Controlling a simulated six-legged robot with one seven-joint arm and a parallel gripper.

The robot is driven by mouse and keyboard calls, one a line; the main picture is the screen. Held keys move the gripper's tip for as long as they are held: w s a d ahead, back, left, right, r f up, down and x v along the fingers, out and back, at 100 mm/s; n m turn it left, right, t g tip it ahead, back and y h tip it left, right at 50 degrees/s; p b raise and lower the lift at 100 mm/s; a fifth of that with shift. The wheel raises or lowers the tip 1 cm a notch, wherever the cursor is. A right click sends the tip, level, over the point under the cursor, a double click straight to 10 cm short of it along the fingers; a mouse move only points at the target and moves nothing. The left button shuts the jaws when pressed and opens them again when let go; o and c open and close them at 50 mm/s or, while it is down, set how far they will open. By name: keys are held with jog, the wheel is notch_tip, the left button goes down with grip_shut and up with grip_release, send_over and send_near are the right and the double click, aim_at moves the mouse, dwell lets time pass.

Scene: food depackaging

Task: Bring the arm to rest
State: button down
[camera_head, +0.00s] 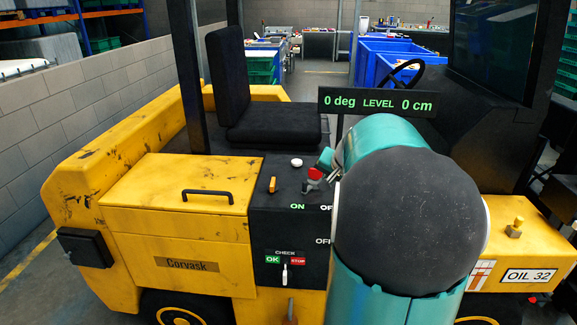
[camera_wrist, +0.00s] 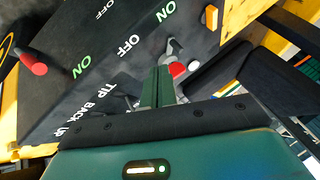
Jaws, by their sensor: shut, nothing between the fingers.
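My arm fills the right middle of the head view, its teal links and dark round joint standing in front of a yellow forklift (camera_head: 180,185). My gripper (camera_wrist: 160,72) is shut and empty in the wrist view, its green fingers together. The fingers point at the forklift's black control panel (camera_head: 262,225), close to a red knob (camera_head: 315,174) on a grey lever. The red knob also shows just past the fingertips in the wrist view (camera_wrist: 176,68). I cannot tell whether they touch. In the head view my arm hides most of the gripper and part of the panel.
A display (camera_head: 376,102) reads "0 deg LEVEL 0 cm". A black seat (camera_head: 270,120) and a steering wheel (camera_head: 407,72) stand behind the panel. An orange switch (camera_head: 273,184) and a white button (camera_head: 296,162) are near the lever. A block wall (camera_head: 60,115) bounds the left.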

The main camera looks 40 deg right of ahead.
jog(key=s+a+r+n+y, duration=0.1)
jog(key=a+r+n, duration=0.15)
jog(key=a, duration=1.05)
jog(key=s+a+r+n+y, duration=0.1)
jog(key=a+n, duration=0.3)
jog(key=a, duration=0.8)
jog(key=s+a+f+n, duration=0.1)
jog(key=s+a+n, duration=0.2)
jog(key=s+a, duration=0.3)
jog(key=s+a+f+n+g, duration=0.1)
jog(key=s+a+n, duration=0.2)
jog(key=s+a, duration=0.3)
jog(key=shift+s+a+f, duration=0.15)
jog(key=shift+a+f, duration=0.1)
jog(key=shift+a, duration=0.8)
jog(key=shift+d, duration=0.15)
